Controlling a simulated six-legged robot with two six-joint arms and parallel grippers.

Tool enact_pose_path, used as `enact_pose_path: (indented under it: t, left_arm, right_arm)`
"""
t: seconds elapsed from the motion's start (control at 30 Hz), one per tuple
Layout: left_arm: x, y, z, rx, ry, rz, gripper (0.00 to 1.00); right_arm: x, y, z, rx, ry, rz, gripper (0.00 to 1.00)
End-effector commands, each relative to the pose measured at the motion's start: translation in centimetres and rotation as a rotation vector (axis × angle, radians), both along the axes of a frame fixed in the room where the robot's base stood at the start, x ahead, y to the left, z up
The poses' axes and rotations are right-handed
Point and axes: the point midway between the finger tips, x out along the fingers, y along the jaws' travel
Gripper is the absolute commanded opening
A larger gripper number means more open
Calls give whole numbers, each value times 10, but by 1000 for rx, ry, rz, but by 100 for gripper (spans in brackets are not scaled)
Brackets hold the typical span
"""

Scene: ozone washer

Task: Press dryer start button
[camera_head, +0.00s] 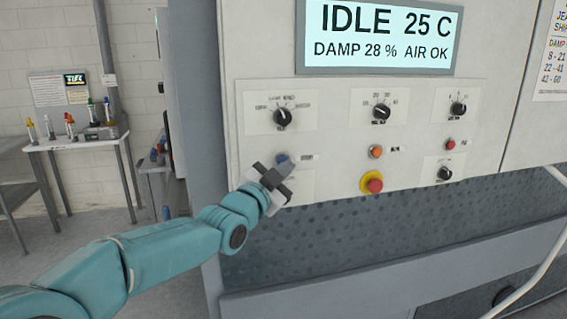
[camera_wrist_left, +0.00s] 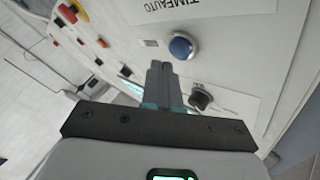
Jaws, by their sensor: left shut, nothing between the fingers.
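A blue round button (camera_head: 283,160) sits on the white dryer panel (camera_head: 340,150), at the lower left under a black knob. The small label beside it is too small to read. In the left wrist view the blue button (camera_wrist_left: 183,46) shows whole, in a pale ring, just beyond my fingertips. My left gripper (camera_head: 274,173) is at the panel in front of the button and partly covers it. Its fingers are shut together and empty in the wrist view (camera_wrist_left: 162,68). The tips look very close to the button; I cannot tell whether they touch. My right gripper is not in view.
Nearby controls are a black knob (camera_head: 283,117), an orange button (camera_head: 376,151), a red button (camera_head: 450,144) and a red emergency stop (camera_head: 372,183) on yellow. The display (camera_head: 380,35) reads IDLE 25 C, DAMP 28 %, AIR OK. A table (camera_head: 80,140) with bottles stands at the left.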

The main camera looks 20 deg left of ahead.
Motion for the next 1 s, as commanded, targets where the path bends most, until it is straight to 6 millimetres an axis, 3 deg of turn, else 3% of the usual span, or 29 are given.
enact_pose_path:
  t: [1.0]
  left_arm:
    - [7,5,0,0,0,0,0]
  right_arm:
    - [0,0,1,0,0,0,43]
